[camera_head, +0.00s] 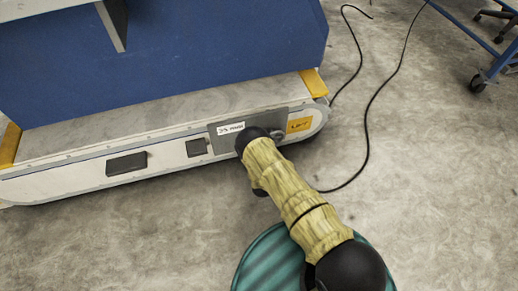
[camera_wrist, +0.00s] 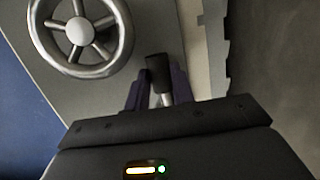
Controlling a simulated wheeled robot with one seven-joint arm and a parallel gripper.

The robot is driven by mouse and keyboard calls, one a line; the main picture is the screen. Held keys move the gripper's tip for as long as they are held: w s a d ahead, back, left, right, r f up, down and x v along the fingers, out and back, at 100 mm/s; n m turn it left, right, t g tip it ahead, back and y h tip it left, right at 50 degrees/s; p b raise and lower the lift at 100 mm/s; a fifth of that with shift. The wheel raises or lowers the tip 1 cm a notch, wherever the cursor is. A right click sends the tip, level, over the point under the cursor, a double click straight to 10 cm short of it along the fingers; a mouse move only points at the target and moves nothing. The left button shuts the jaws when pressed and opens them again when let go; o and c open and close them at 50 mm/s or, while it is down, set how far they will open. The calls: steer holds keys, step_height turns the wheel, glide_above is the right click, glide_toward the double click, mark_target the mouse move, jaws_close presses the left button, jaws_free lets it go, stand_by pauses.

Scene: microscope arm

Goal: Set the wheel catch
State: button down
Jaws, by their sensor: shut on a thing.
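In the wrist view, a silver spoked handwheel (camera_wrist: 80,32) stands at the upper left on a grey panel (camera_wrist: 150,25). To its right is a short catch lever (camera_wrist: 158,70) with a black grip and a metal stem. My gripper (camera_wrist: 159,90) has its two dark fingers on either side of this lever and is shut on it. In the head view, the grey panel (camera_head: 224,142) sits on the side of the white base, with a small part of the wheel (camera_head: 277,135) showing. My arm hides the lever and the fingers there.
A blue cabinet (camera_head: 180,55) stands on the long white base (camera_head: 75,165). An orange label (camera_head: 300,124) is right of the wheel, and dark boxes (camera_head: 126,163) are on the left.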

steer(key=shift+r, duration=0.15)
stand_by(0.3)
steer(key=c, duration=1.2)
jaws_free()
steer(key=shift+s, duration=0.1)
